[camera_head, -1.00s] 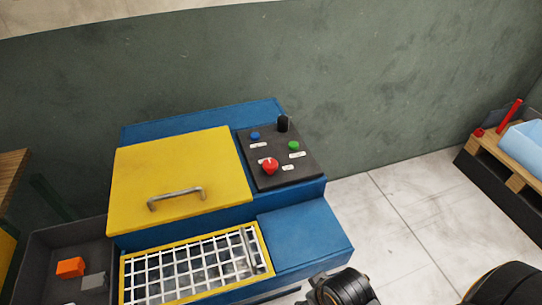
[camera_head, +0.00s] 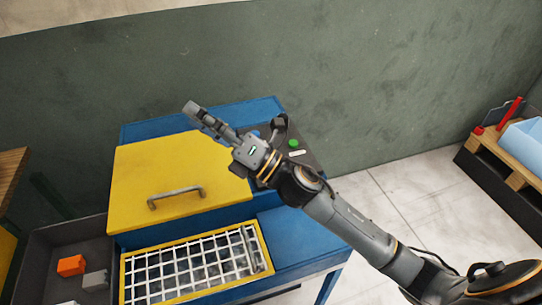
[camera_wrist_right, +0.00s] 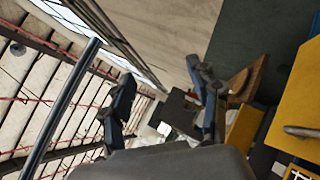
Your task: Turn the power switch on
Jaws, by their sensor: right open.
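The dark control panel (camera_head: 309,165) on the blue machine is largely covered by my right arm in the head view. Its green button (camera_head: 293,143) shows beside the arm. The red knob is hidden behind the arm. A dark shape stands at the panel's back edge, where the black switch was seen earlier; I cannot tell the switch from my wrist there. My right gripper (camera_head: 192,108) is past the panel, above the back of the yellow lid, pointing up and left. In the right wrist view its fingers (camera_wrist_right: 166,92) are apart with nothing between them. My left gripper is not in view.
The yellow lid (camera_head: 150,165) with a metal handle (camera_head: 176,197) is closed. A white grid (camera_head: 190,268) lies in front. A dark bin (camera_head: 40,245) at left holds small blocks. A pallet with a light blue crate (camera_head: 525,145) stands at right. A green wall is behind.

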